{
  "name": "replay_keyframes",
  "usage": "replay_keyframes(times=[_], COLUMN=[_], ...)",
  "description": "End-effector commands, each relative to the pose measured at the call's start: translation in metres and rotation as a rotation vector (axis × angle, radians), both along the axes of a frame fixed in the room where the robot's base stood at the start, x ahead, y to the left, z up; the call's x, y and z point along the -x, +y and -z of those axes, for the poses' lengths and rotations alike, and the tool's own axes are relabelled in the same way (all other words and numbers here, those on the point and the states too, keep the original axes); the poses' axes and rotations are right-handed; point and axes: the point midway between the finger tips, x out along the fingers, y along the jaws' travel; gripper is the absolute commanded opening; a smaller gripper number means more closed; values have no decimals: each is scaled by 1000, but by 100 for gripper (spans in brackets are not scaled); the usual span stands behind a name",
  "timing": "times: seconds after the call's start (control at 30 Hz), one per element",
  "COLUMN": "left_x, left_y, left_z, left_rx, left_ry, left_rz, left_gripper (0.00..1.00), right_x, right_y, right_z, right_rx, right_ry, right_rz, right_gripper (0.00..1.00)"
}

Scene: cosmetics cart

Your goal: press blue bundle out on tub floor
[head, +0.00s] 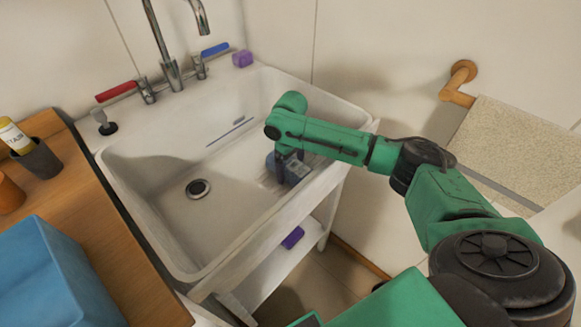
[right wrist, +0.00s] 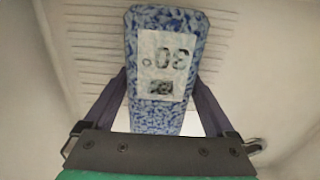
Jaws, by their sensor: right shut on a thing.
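The blue bundle (right wrist: 140,35) is a mottled blue-and-white block with a pale label reading "30°", upside down in the right wrist view. My right gripper (right wrist: 163,85) is shut on it, with one dark finger along each side. In the head view the bundle (head: 295,171) is inside the white tub (head: 128,172), low at its right side. My right gripper (head: 287,170) points down there. I cannot tell whether the bundle's underside touches the tub floor (head: 195,222). My left gripper is not in view.
A round drain (head: 198,189) lies left of the bundle. The tap (head: 172,75), red lever (head: 116,92) and blue lever (head: 215,49) stand at the back. A purple block (head: 242,59) sits on the back rim. A blue box (head: 50,275) stands on the wooden counter at left.

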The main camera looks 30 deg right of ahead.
Motion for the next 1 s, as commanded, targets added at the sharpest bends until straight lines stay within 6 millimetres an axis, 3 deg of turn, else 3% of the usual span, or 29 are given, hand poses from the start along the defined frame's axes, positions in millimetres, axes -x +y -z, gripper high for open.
replay_keyframes(times=[1.0], left_x=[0], left_y=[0], left_z=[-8], left_rx=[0], left_ry=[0], left_rz=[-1], left_gripper=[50], right_x=[4], right_y=[1], right_z=[5], right_rx=[-1], right_ry=[14], right_rz=[-3], right_gripper=[45])
